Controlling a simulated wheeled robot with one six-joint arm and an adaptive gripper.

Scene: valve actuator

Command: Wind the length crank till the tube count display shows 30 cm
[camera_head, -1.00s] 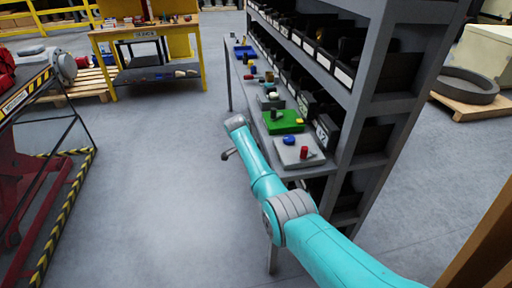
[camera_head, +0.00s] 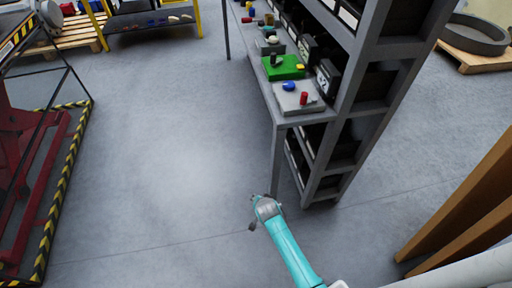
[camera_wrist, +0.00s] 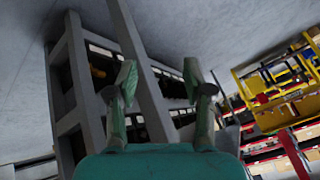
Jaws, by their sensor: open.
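In the head view a grey unit (camera_head: 312,107) with a blue knob (camera_head: 289,86) and a red knob (camera_head: 304,97) sits at the near end of the shelf bench. A dark display box (camera_head: 326,80) stands behind it; its reading is too small to make out. A green unit (camera_head: 273,75) lies just beyond, with another dark display box (camera_head: 308,48) behind it. I cannot tell which part is the length crank. My gripper (camera_head: 254,210) is low in front of the bench's near end, apart from the units. In the wrist view my gripper (camera_wrist: 160,82) is open and empty between its fingers.
The grey bench leg (camera_head: 276,165) and the tall shelf rack (camera_head: 385,110) stand close to my arm. A dark red lift (camera_head: 35,180) with striped edges is at the left. Brown beams (camera_head: 465,205) are at the lower right. The floor (camera_head: 165,160) between is clear.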

